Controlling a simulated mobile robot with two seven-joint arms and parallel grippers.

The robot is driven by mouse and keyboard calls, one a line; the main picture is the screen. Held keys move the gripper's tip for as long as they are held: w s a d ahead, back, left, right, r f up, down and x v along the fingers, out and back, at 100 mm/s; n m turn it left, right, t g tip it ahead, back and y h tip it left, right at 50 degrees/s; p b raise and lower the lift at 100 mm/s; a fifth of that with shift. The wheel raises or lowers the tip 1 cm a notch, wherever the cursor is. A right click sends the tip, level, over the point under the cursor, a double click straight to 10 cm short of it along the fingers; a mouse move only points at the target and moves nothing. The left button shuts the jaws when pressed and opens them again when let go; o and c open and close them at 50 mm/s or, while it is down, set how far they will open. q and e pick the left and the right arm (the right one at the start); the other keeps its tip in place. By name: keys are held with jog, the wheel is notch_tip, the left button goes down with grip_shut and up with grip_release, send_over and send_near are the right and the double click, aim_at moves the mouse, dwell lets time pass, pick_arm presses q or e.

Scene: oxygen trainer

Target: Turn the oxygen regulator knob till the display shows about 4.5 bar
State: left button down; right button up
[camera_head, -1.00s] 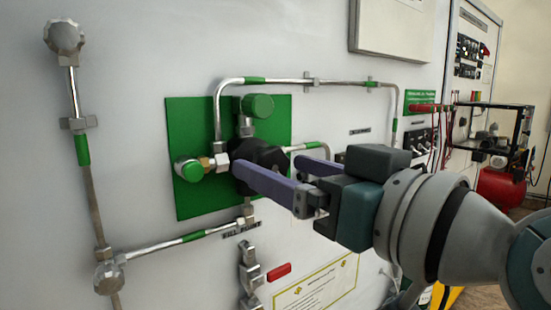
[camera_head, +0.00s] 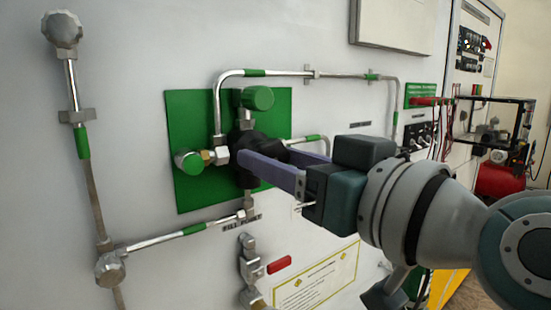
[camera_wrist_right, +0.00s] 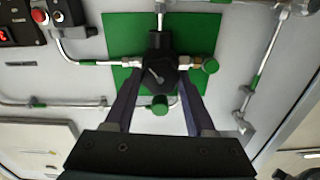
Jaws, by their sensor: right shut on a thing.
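The black regulator knob (camera_head: 265,147) sits at the middle of a green square panel (camera_head: 190,115) on the white wall. My right gripper (camera_head: 243,167) is shut on the knob, with one purple finger on either side of it. The wrist view shows the knob (camera_wrist_right: 158,72) between the two fingers, with a light pointer mark on its face. A red lit display (camera_wrist_right: 20,35) is at the upper left of the wrist view; its digits are too small and cut off to read. My left gripper is not in view.
Green round caps (camera_head: 257,98) and (camera_head: 189,162) stick out close to the knob. Metal pipes (camera_head: 285,76) run around the panel. A framed rig (camera_head: 500,125) stands at the right.

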grip_shut()
jog(key=shift+m, duration=0.3)
jog(key=m+p, duration=0.1)
jog(key=m, duration=0.2)
jog(key=shift+p, duration=0.3)
jog(key=m+p, duration=0.1)
jog(key=m, duration=0.2)
jog(key=shift+d+m, duration=0.1)
jog(key=shift+m, duration=0.7)
